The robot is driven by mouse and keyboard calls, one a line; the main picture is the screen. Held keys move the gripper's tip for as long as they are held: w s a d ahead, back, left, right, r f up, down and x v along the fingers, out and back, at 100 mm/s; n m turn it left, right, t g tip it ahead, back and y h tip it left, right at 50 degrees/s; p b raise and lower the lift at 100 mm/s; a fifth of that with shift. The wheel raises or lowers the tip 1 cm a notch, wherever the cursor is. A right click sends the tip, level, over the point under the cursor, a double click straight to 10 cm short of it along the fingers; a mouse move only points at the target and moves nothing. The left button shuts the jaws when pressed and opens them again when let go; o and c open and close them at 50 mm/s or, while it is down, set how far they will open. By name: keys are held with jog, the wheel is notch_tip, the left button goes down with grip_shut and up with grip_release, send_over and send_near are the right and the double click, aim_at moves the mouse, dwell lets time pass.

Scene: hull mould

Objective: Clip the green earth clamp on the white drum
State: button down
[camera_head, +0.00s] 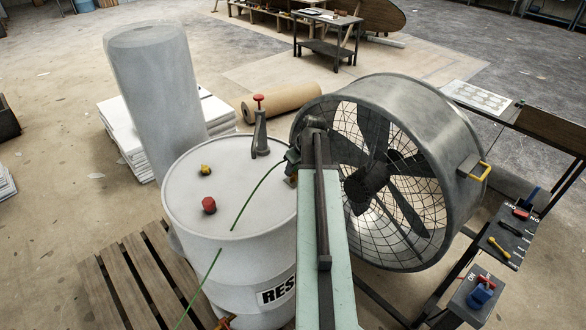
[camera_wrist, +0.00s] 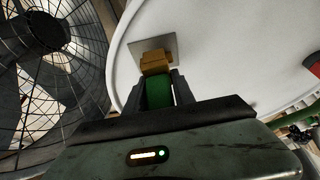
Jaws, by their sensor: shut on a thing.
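The white drum (camera_head: 225,200) stands on a wooden pallet, its lid facing up. My gripper (camera_wrist: 161,82) is at the lid's right edge, shut on the green earth clamp (camera_wrist: 159,93). The clamp's brass-coloured jaws (camera_wrist: 156,63) stick out past my fingertips. They overlap a bare grey metal patch (camera_wrist: 170,45) near the lid's rim in the wrist view. I cannot tell whether they touch or grip it. In the head view my arm hides most of the gripper and clamp. A green cable (camera_head: 258,193) runs from there across the lid and down the drum's front.
A large fan (camera_head: 430,120) stands close on the right of my arm. The lid carries a red cap (camera_head: 209,205), a yellow fitting (camera_head: 206,170) and a grey tap with a red handle (camera_head: 260,130). A tool shelf (camera_head: 505,240) is at the right.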

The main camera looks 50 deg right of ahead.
jog(key=shift+f+b, duration=0.45)
jog(key=shift+f, duration=0.15)
jog(key=c, duration=1)
grip_release()
jog(key=shift+o, duration=0.2)
jog(key=p+v, duration=0.7)
jog(key=v, duration=0.1)
jog(key=shift+f, duration=0.1)
